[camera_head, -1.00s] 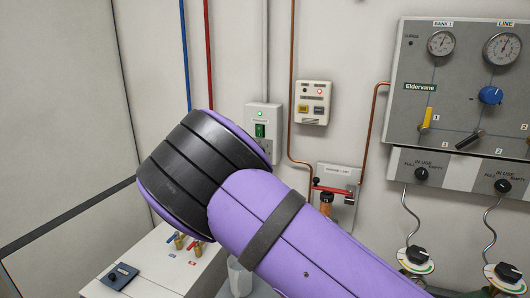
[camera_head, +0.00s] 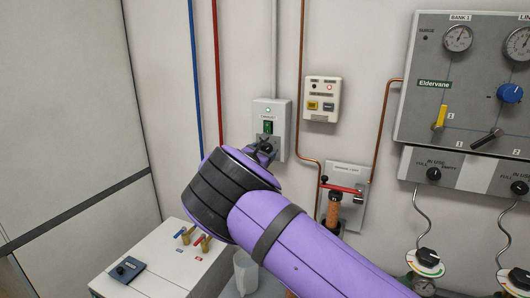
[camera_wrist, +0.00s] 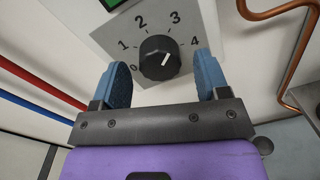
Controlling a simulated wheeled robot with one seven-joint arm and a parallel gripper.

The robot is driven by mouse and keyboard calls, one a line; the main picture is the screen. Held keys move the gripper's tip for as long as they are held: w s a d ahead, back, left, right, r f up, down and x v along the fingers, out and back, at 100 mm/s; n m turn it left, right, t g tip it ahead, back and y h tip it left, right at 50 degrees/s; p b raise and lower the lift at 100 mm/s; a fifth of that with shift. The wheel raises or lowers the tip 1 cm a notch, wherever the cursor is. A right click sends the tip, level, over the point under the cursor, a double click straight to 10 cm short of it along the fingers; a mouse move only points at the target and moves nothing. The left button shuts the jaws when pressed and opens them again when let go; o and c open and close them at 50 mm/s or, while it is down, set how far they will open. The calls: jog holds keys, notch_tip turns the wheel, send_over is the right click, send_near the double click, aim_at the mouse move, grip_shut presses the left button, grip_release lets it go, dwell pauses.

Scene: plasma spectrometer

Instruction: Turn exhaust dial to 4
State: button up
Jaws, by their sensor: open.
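The exhaust dial (camera_wrist: 160,58) is a round black knob on a grey plate marked 0 to 4, seen in the wrist view. Its white pointer mark slants up and right, between the 3 and the 4. My gripper (camera_wrist: 162,76) is open, with one blue fingertip left of the knob and the other right of it, below the 4. Gaps show between both fingers and the knob. In the head view my gripper (camera_head: 263,150) is at the lower part of the grey wall box (camera_head: 284,118) with a green switch; the dial cannot be made out there.
Copper pipes (camera_head: 301,70) run down right of the box, near a valve with a red lever (camera_head: 343,188). Blue and red pipes (camera_head: 217,70) run on the left. A white cabinet with taps (camera_head: 165,260) stands below. A gauge panel (camera_head: 470,90) is at right.

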jog(key=shift+w+d, duration=0.2)
jog(key=shift+w, duration=0.2)
jog(key=c, duration=0.9)
jog(key=shift+c, duration=0.2)
jog(key=shift+m, duration=0.4)
jog(key=m, duration=0.8)
jog(key=shift+r+m, duration=0.1)
jog(key=shift+m, duration=0.5)
